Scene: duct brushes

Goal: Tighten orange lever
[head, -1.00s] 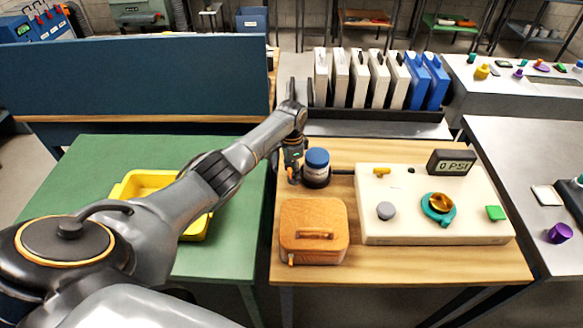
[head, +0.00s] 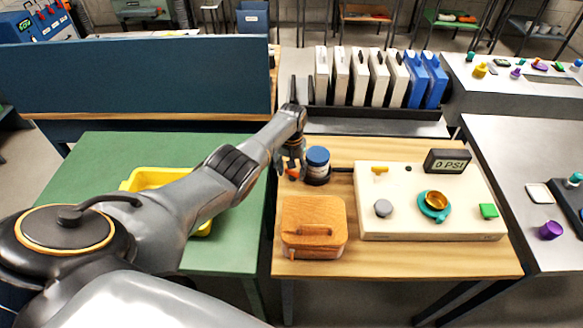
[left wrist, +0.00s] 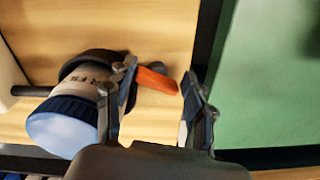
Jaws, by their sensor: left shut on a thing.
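The orange lever (left wrist: 157,81) sticks out from the dark ring-shaped clamp (left wrist: 82,66) around a jar with a blue lid (left wrist: 63,122) and a white label. In the head view the orange lever (head: 292,173) is a small patch below my left gripper (head: 290,163), at the left side of the blue-lidded jar (head: 317,158). In the left wrist view my left gripper (left wrist: 155,112) has its fingers on either side of the lever and is shut on it. The lever's far end near the clamp is partly hidden by a finger. My right gripper is not in view.
A dark rod joins the clamp to the cream panel (head: 400,228) with its gauge (head: 447,161) reading 0 PSI. A wooden box (head: 313,212) stands in front of the jar. A yellow tray (head: 150,179) sits on the green table (head: 105,160) to the left.

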